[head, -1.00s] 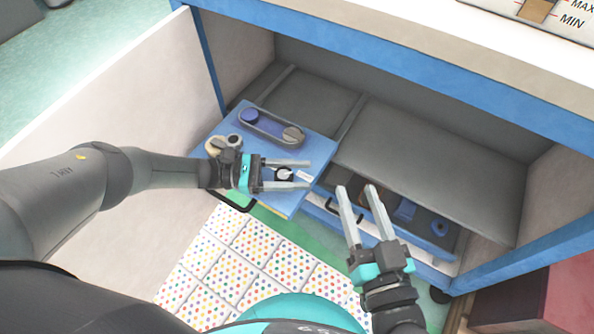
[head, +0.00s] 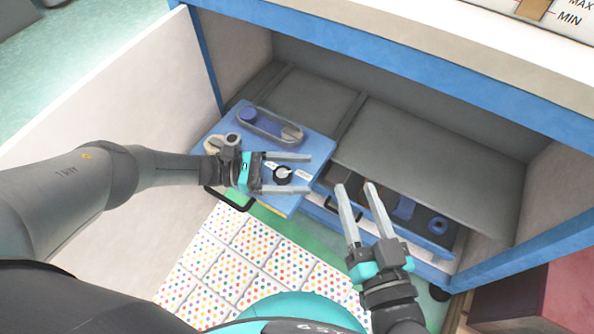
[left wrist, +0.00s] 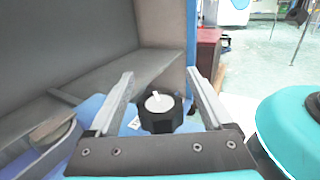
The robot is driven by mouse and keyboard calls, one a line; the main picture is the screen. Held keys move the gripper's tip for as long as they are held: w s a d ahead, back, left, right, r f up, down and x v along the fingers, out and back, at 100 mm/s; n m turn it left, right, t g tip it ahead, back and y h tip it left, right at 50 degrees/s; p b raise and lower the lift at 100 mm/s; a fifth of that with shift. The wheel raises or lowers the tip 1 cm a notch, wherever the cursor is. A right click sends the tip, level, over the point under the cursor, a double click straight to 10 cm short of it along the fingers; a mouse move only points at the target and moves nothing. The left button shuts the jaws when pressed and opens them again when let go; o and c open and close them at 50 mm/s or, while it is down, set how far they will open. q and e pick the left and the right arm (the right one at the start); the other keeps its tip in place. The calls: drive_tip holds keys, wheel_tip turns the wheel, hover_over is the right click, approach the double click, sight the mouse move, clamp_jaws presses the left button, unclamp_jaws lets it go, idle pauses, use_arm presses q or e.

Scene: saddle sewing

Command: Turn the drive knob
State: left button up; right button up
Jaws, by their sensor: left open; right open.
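The drive knob (head: 283,174) is a round black knob with a pale pointer on top, set on a blue panel (head: 262,207). It also shows in the left wrist view (left wrist: 161,113), between my two fingers. My left gripper (head: 309,173) is open, with one finger on each side of the knob. I see a gap on both sides in the left wrist view and cannot tell if either finger touches it. My right gripper (head: 354,187) is open and empty, right of the blue panel and in front of the open drawer.
A grey oblong part with a blue disc (head: 269,126) lies on the panel behind the knob. An open drawer (head: 440,243) with blue items is at the right. A spotted mat (head: 235,263) lies below.

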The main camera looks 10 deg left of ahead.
use_arm(q)
drive_tip(key=shift+a, duration=0.1)
drive_tip(key=shift+s+a, duration=0.2)
drive_tip(key=shift+a, duration=1)
drive_tip(key=shift+s+a, duration=0.2)
drive_tip(key=shift+a, duration=1.05)
drive_tip(key=shift+s+a, duration=0.2)
drive_tip(key=shift+a, duration=1)
